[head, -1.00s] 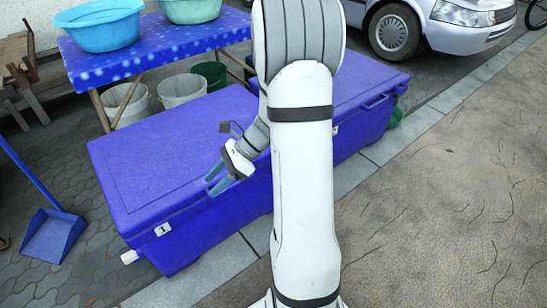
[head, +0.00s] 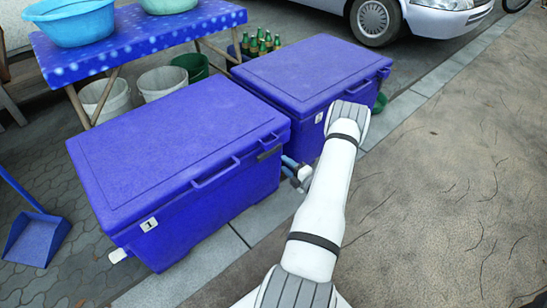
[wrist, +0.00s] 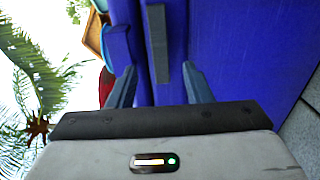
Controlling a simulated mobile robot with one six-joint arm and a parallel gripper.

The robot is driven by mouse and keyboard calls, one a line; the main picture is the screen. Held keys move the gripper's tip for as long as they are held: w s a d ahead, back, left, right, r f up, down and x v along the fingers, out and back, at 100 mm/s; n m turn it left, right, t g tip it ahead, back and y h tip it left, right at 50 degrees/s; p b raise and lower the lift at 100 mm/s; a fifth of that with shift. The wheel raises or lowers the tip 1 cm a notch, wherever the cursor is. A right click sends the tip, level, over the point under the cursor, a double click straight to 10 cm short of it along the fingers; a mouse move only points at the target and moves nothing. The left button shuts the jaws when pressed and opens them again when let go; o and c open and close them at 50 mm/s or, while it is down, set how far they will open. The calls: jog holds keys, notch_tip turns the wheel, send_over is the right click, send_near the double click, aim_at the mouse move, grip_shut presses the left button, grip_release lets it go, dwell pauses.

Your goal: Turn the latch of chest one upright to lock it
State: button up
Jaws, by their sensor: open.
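Chest one (head: 180,140) is the nearer blue chest, with its lid shut and a "1" label (head: 149,224) on its front. Its latch (head: 270,153) is a dark grey bar near the right end of the front, under the lid edge. The latch lies lengthwise along that edge, not upright. It also shows in the wrist view (wrist: 161,45). My gripper (head: 289,163) is open and empty, just off the chest front near the latch. In the wrist view my gripper's fingers (wrist: 161,82) stand on either side of the latch's line, with the bar ahead between them; contact cannot be told.
A second blue chest (head: 310,70) stands behind to the right, with green bottles (head: 260,44) beside it. A table (head: 140,40) with basins, buckets (head: 160,84) below, and a dustpan (head: 35,238) are to the left. The paving at right is clear.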

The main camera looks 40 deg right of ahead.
aim_at(271, 153)
jog(key=w, duration=0.2)
jog(key=w+b, duration=0.1)
jog(key=w, duration=0.4)
jog(key=shift+w+a+b, duration=0.1)
jog(key=shift+a+b, duration=0.25)
jog(key=shift+b, duration=0.05)
jog(key=shift+c, duration=0.2)
jog(key=c, duration=0.9)
jog(key=shift+c, duration=0.2)
